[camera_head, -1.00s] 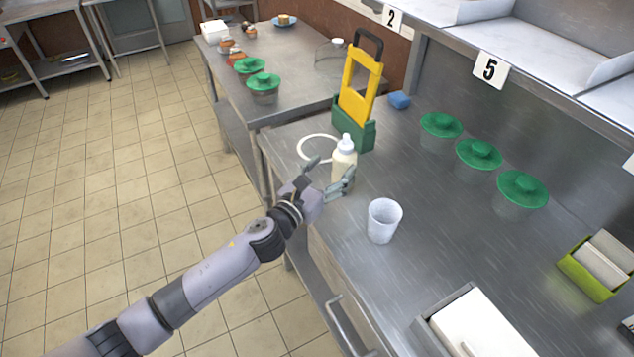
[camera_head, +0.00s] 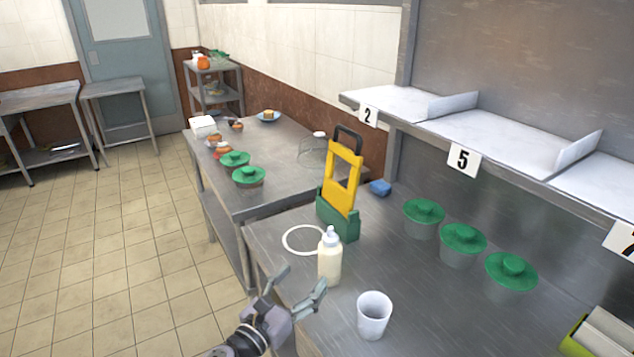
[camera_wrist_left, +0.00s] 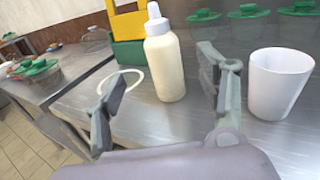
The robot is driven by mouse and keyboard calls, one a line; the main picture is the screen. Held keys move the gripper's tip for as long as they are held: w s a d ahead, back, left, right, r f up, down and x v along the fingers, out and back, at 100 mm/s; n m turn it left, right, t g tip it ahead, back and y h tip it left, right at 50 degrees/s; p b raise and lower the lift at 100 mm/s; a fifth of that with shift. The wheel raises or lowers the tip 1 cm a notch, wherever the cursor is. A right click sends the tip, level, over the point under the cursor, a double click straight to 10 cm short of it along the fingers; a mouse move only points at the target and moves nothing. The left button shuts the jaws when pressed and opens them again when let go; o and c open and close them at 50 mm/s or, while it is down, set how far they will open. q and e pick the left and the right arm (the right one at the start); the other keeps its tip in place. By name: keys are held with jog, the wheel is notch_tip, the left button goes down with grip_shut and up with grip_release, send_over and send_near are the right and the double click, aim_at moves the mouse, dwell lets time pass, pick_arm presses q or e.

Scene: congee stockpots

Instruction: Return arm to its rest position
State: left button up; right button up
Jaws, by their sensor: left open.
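My left gripper (camera_head: 296,292) is open and empty at the left edge of the steel counter (camera_head: 400,275). Its two fingers also show spread apart in the left wrist view (camera_wrist_left: 163,100). A cream squeeze bottle (camera_head: 330,258) stands upright just beyond the fingers; in the left wrist view the bottle (camera_wrist_left: 165,62) appears between them, apart from both. A white cup (camera_head: 374,315) stands on the counter to the right of the gripper. My right gripper is in neither view.
A green and yellow stand (camera_head: 339,195) and a white ring (camera_head: 303,240) are behind the bottle. Several green-lidded containers (camera_head: 462,240) line the right side. A shelf (camera_head: 520,140) overhangs the back. The tiled floor (camera_head: 110,260) at left is clear.

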pick_arm(q)
jog(key=s+a+f+n+g+y, duration=0.2)
jog(key=s+a+f+n+y, duration=0.25)
jog(key=n, duration=0.85)
jog(key=s+a+f+n+g+y, duration=0.2)
jog(key=s+a+f+n+y, duration=0.3)
jog(key=n, duration=0.7)
jog(key=s+a+f+n+g, duration=0.35)
jog(key=s+n, duration=0.35)
jog(key=s, duration=0.4)
jog(key=s+a+f+n+g, duration=0.2)
jog(key=s+n+g, duration=0.3)
jog(key=s+n, duration=0.4)
notch_tip(320, 180, down, 24)
jog(key=s+m, duration=0.2)
jog(key=s+a+f+g, duration=0.2)
jog(key=s+f, duration=1.5)
jog(key=f, duration=0.1)
jog(key=shift+a+h, duration=0.3)
jog(key=shift+h, duration=0.05)
